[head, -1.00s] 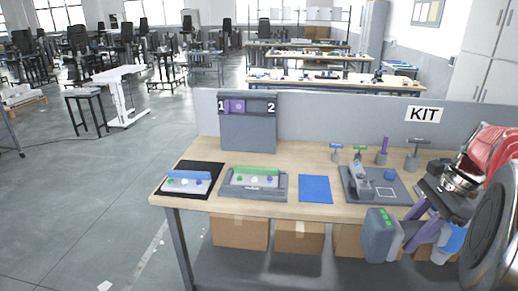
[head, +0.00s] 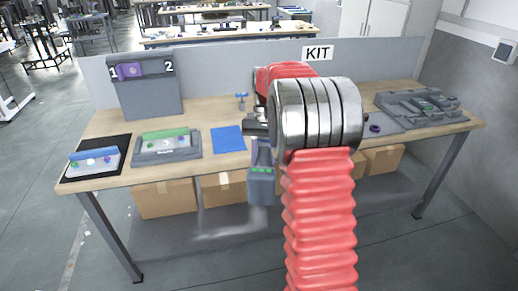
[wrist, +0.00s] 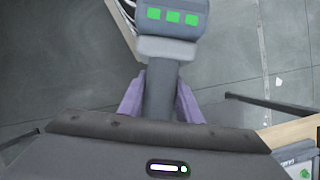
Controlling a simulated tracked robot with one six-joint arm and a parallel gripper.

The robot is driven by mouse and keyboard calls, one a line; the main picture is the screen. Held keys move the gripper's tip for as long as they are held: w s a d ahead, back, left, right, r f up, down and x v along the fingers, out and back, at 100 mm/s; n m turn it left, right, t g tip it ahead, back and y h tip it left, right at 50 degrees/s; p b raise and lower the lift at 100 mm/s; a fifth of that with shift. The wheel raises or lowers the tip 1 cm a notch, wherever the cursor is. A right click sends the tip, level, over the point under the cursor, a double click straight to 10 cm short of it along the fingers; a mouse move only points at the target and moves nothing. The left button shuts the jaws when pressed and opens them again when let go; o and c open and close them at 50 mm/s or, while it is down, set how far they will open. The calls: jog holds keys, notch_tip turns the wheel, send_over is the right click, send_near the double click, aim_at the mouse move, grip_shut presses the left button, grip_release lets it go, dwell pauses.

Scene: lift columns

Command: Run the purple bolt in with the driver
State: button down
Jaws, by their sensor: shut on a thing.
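My gripper (wrist: 160,98) is shut on the grip of a grey driver (wrist: 170,20); its purple fingers stand either side of it. The driver's body bears several green lights. In the head view the driver (head: 261,188) hangs at the bench's front edge, right of the blue mat, apart from both fixtures. A white block with a blue top (head: 93,153) on a black mat, far left, carries small coloured bolt heads. A grey fixture with a green bar (head: 165,135) beside it carries small heads too, the right one purplish (head: 181,140). Which is the purple bolt, I cannot tell.
A grey panel marked 1 and 2 (head: 152,100) holds a purple piece (head: 130,71). The blue mat (head: 228,139) is bare. My arm hides the bench's middle.

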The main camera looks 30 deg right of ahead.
jog(key=w+a+f+n+h, duration=0.1)
jog(key=w+a+f+n, duration=0.1)
jog(key=a, duration=0.4)
jog(key=w+a+f+n, duration=0.2)
jog(key=a+f, duration=0.2)
jog(key=a, duration=0.3)
jog(key=w+a+f+n+g+h, duration=0.1)
jog(key=w+a+f+n, duration=0.2)
jog(key=a, duration=0.4)
jog(key=shift+f+h, duration=0.3)
jog(key=shift+f, duration=0.1)
jog(key=shift+a, duration=0.1)
